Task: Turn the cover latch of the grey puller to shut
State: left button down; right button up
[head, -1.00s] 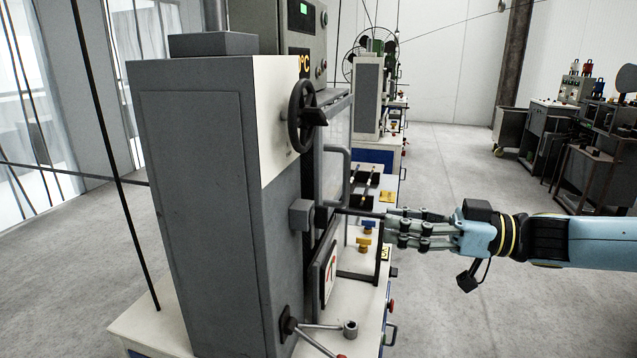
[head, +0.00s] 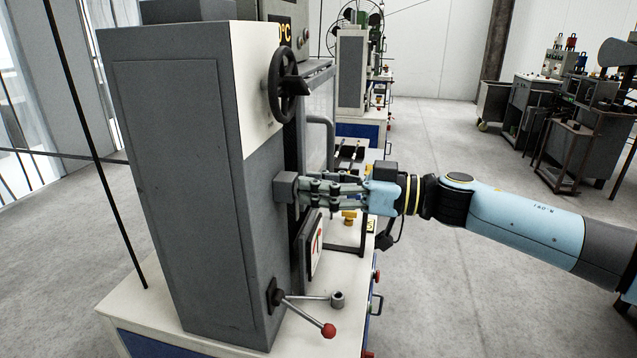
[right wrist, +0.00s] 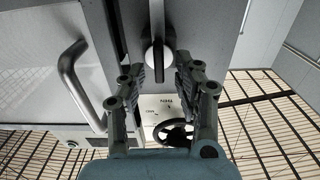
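The grey puller (head: 190,190) is a tall grey cabinet with a cream upper part, at left in the head view. A grey latch block (head: 286,187) sticks out of its side. My right gripper (head: 305,190) reaches in from the right, its fingertips close to this block. In the right wrist view the right gripper's fingers (right wrist: 168,72) are spread apart, with a dark latch lever (right wrist: 135,25) and a pale round end (right wrist: 155,55) between their tips. I cannot tell whether they touch it. The fingers hide the lever in the head view. My left gripper is out of view.
A dark handwheel (head: 284,85) stands out above the gripper; a curved grey handle (head: 327,140) is behind it. Below are a red-knobbed lever (head: 328,330) and the white base top (head: 225,335). Open floor (head: 450,300) lies to the right.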

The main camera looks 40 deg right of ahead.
jog(key=shift+c, duration=0.2)
grip_shut()
jog(key=shift+n, duration=0.4)
jog(key=n+b, duration=0.1)
jog(key=n, duration=0.4)
jog(key=f+n+b, duration=0.1)
jog(key=n+b, duration=0.1)
jog(key=n, duration=0.4)
jog(key=n+b, duration=0.2)
jog(key=n, duration=0.4)
jog(key=shift+s+a+f, duration=0.15)
jog(key=shift+s+a, duration=0.2)
jog(key=shift+n, duration=0.3)
jog(key=shift+o, duration=0.2)
grip_release()
